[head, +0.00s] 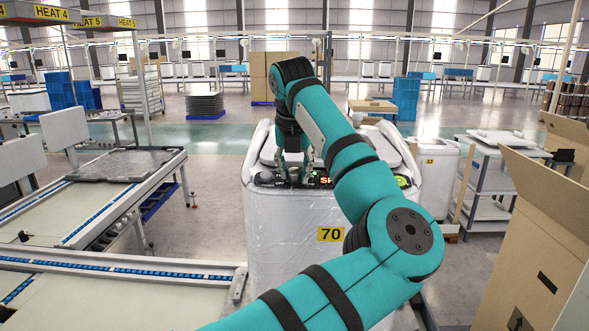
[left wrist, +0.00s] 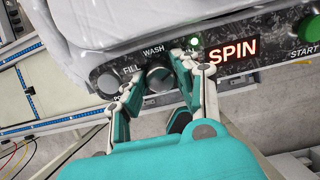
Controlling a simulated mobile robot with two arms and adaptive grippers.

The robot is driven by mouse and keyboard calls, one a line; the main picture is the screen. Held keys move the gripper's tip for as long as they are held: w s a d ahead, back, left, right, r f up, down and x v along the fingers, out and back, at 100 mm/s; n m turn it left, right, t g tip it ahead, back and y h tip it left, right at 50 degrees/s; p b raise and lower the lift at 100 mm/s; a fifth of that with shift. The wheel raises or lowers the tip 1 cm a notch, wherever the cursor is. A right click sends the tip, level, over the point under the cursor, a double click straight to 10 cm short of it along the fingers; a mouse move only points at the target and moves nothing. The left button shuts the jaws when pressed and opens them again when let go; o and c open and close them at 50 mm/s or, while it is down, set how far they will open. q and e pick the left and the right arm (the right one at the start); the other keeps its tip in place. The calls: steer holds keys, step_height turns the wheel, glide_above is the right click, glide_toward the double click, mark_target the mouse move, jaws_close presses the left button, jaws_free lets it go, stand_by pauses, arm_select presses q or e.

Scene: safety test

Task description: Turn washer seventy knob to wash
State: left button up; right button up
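Washer seventy (head: 285,275), a white cabinet with a yellow 70 label (head: 330,234), stands in front of me in the head view. In the left wrist view its dark panel has a round black knob (left wrist: 158,77) under the words FILL and WASH. SPIN (left wrist: 232,51) glows in orange beside a lit green lamp (left wrist: 195,41). My left gripper (head: 293,181) is at the panel. In the left wrist view its fingers (left wrist: 158,75) stand on either side of the knob; whether they press on it is unclear. My right gripper is not in view.
A green START button (left wrist: 309,29) is at the panel's right, and another round control (left wrist: 107,82) at its left. A conveyor (head: 110,262) runs along the left. A large open cardboard box (head: 540,260) stands close at the right. Floor shows behind the washer.

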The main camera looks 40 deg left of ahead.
arm_select(q)
jaws_close()
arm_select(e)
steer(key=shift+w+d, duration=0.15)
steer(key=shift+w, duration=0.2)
arm_select(q)
steer(key=shift+n, duration=0.3)
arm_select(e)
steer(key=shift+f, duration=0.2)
arm_select(q)
steer(key=shift+f+n+b, duration=0.1)
steer(key=shift+n+b, duration=0.55)
steer(key=shift+n, duration=1.05)
steer(key=n+b, duration=0.1)
steer(key=n, duration=0.2)
steer(key=shift+n+g, duration=0.3)
steer(key=shift+n, duration=2.2)
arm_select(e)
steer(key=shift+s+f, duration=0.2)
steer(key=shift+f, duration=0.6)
